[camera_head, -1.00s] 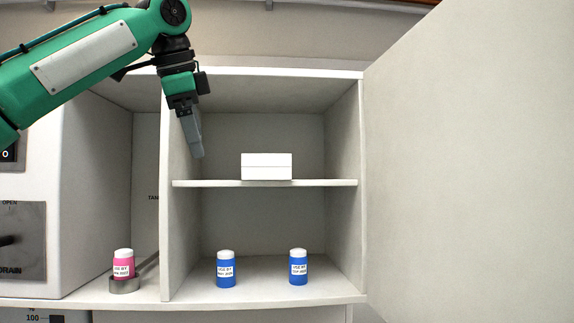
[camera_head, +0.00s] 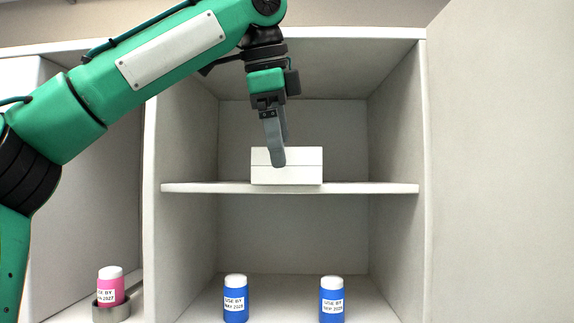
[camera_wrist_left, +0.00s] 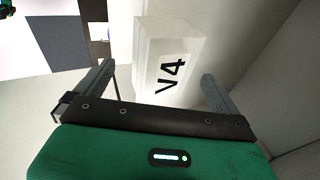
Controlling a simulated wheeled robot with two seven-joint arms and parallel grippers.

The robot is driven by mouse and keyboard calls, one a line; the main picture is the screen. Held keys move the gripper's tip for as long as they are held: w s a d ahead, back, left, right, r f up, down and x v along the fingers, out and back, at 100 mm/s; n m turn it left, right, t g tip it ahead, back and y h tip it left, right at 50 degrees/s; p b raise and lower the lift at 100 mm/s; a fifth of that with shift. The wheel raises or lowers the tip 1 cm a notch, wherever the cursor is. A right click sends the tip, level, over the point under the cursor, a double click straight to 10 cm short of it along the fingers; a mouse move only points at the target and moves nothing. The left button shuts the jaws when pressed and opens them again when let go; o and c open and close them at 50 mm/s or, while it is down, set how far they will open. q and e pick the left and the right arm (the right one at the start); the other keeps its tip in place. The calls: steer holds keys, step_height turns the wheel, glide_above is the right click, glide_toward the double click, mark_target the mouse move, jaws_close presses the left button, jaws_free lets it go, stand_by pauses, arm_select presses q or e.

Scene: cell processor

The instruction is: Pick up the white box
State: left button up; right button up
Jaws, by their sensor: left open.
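The white box (camera_head: 300,174) sits on the cabinet's middle shelf (camera_head: 370,188), closed, with a seam across its front. It also shows in the left wrist view (camera_wrist_left: 165,60), marked "V4", lying ahead of and between the two fingers. My left gripper (camera_head: 278,160) points down in front of the box in the head view, its fingers overlapping the box's left part. It is open and empty in the left wrist view (camera_wrist_left: 158,85). I cannot tell from the pictures whether a finger touches the box. My right gripper is not in view.
Below the shelf stand two blue bottles with white caps, one left (camera_head: 236,300) and one right (camera_head: 332,300). A pink bottle (camera_head: 111,288) stands in a metal ring holder at lower left. Cabinet walls flank the shelf, and a large pale panel (camera_head: 500,170) fills the right.

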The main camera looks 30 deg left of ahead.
mark_target(288, 158)
arm_select(q)
steer(key=shift+w+f, duration=0.2)
steer(key=shift+f, duration=0.05)
steer(key=p+x, duration=0.1)
steer(key=x, duration=0.2)
steer(key=shift+w+d+f+p, duration=0.1)
steer(key=shift+w+d+p, duration=0.1)
steer(key=shift+w+p, duration=0.2)
steer(key=shift+w+a+f, duration=0.15)
steer(key=shift+a+f, duration=0.05)
steer(key=shift+f, duration=0.3)
steer(key=shift+d, duration=0.15)
steer(key=c, duration=0.9)
steer(key=shift+c, duration=0.7)
steer(key=shift+a+r, duration=0.1)
steer(key=shift+a, duration=0.1)
